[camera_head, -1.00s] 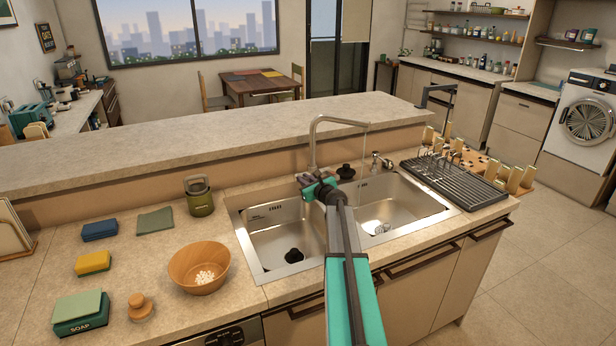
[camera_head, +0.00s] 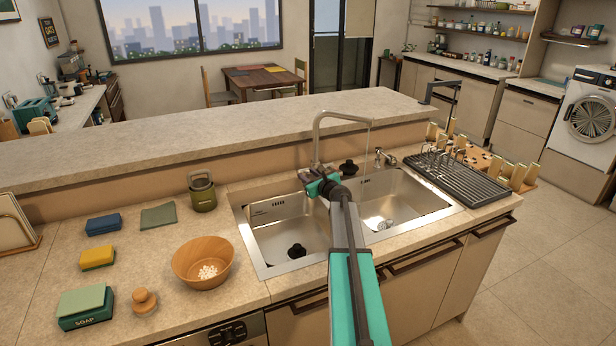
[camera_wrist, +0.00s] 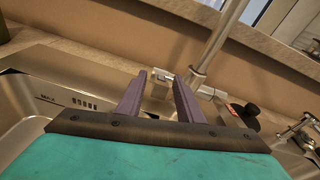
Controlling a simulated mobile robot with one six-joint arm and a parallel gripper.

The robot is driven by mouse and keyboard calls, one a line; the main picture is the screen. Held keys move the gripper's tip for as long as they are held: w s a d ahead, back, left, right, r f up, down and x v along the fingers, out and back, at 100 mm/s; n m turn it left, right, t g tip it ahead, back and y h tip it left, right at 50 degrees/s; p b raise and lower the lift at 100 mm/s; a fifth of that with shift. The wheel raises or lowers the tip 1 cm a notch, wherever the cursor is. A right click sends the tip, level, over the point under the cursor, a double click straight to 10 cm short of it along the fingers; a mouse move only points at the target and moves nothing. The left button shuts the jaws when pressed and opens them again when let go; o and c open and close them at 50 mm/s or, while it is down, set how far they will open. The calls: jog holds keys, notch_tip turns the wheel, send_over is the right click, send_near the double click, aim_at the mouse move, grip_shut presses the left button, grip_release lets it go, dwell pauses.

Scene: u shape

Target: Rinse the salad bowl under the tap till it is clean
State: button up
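A brown wooden bowl (camera_head: 190,272) with small white bits inside stands on the counter left of the sink. The tap (camera_head: 316,140) rises behind the sink and its spout reaches right. A thin stream of water (camera_head: 367,150) falls from it into the right basin. My gripper (camera_head: 318,188) is at the tap's base, far right of the bowl. In the wrist view, the two dark fingers of my gripper (camera_wrist: 160,82) stand apart. A small metal block by the tap (camera_wrist: 162,88) shows between their tips; I cannot tell whether they touch it.
The left basin (camera_head: 285,228) is empty except for its dark drain. A black dish rack (camera_head: 455,185) stands right of the sink. A blue sponge (camera_head: 103,224), yellow sponge (camera_head: 97,258), soap box (camera_head: 85,308), wooden-knobbed brush (camera_head: 145,302), cloth (camera_head: 158,216) and green canister (camera_head: 202,192) lie around the bowl.

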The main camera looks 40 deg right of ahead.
jog(key=b+v, duration=0.3)
jog(key=v, duration=1)
jog(key=shift+s+r, duration=0.15)
jog(key=shift+s, duration=0.05)
jog(key=shift+a, duration=0.1)
jog(key=shift+s, duration=0.1)
dwell(0.5)
